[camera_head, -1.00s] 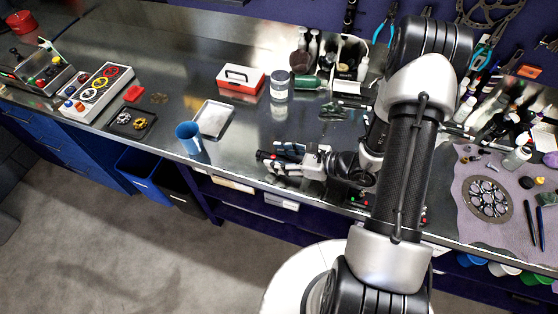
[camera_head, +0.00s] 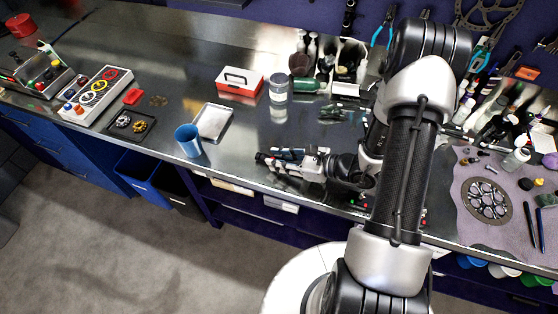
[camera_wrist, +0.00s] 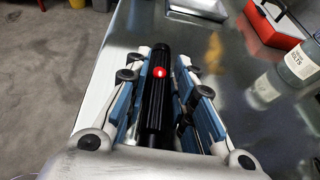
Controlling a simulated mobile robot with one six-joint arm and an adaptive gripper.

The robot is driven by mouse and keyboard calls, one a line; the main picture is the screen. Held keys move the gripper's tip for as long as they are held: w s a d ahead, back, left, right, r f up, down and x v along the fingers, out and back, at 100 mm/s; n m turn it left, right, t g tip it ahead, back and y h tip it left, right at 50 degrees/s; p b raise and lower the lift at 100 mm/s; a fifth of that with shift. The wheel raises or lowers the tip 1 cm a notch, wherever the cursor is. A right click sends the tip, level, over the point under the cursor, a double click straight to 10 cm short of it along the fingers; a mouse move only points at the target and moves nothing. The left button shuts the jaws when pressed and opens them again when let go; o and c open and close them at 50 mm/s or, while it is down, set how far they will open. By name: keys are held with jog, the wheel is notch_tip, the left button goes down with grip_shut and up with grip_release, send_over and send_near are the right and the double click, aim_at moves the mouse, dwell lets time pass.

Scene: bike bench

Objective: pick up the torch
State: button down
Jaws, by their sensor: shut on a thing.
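The torch (camera_wrist: 157,85) is a black ribbed cylinder with a lit red button. In the wrist view it lies lengthwise between the two blue-padded fingers of my gripper (camera_wrist: 160,98), which is shut on it. In the head view my gripper (camera_head: 292,160) is near the front edge of the metal bench. Only a dark end of the torch (camera_head: 262,157) shows there, at the gripper's left. I cannot tell whether the torch touches the bench.
A blue mug (camera_head: 188,141) and a metal tray (camera_head: 214,122) stand left of my gripper. A mauve mat (camera_head: 470,205) with parts lies at right.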

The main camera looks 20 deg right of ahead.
notch_tip(320, 180, up, 20)
jog(key=p, duration=0.5)
dwell(0.6)
